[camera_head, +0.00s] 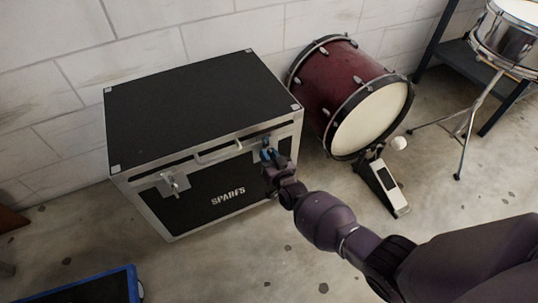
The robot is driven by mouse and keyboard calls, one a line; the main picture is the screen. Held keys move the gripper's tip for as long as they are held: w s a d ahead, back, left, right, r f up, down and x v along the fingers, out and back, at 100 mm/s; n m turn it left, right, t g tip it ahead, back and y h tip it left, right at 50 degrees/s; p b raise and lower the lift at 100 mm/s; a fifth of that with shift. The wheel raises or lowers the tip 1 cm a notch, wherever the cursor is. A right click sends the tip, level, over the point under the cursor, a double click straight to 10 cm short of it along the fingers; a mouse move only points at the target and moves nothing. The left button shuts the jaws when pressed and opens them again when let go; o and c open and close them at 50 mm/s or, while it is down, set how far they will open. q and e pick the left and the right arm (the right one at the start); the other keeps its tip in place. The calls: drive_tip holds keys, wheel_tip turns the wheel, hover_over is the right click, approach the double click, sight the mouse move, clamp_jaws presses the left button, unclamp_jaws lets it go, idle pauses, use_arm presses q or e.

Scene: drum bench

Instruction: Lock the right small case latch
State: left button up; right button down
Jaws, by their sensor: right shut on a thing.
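A black case (195,103) with metal edges stands on the floor, its lid down, with "SPARES" on its front. The left latch (173,184) shows on the front at the left. A handle (218,153) sits between the latches. My right gripper (267,152) is at the right latch, near the upper right of the front, and is shut on it. The gripper's fingers hide most of that latch, so its exact position cannot be told. My left gripper is not in view.
A red bass drum (337,79) with a pedal (384,187) stands close to the right of the case. A snare drum on a stand (506,36) is at the far right. A blue-edged object (95,290) lies at the lower left. The floor before the case is clear.

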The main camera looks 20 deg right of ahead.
drive_tip(key=shift+n, duration=1)
drive_tip(key=c, duration=1.2)
unclamp_jaws()
drive_tip(key=shift+o, duration=0.2)
